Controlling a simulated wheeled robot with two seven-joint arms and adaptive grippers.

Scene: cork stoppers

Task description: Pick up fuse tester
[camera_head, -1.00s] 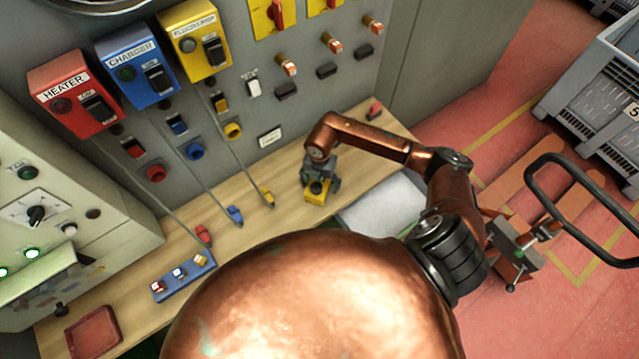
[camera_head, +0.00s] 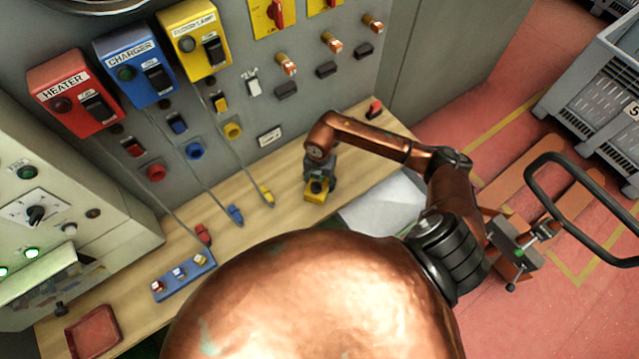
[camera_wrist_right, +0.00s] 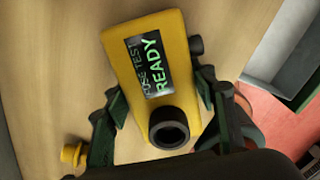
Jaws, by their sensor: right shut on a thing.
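The fuse tester is a yellow box (camera_head: 317,195) on the wooden bench in the head view. In the right wrist view the fuse tester (camera_wrist_right: 180,75) shows a dark screen reading "FUSE TEST READY" in green and a black round socket at its near end. My right gripper (camera_head: 320,180) is over it from above. In the right wrist view the right gripper's fingers (camera_wrist_right: 160,100) are on both long sides of the yellow body, shut on it. Whether the tester is clear of the bench cannot be told. My left gripper is not in view.
A blue fuse block (camera_head: 184,279) and a red tray (camera_head: 93,331) are on the bench (camera_head: 150,255) to the left. Red, blue and yellow plugs (camera_head: 236,214) on cables lie near the wall panel. A white sheet (camera_head: 385,205) lies right of the tester.

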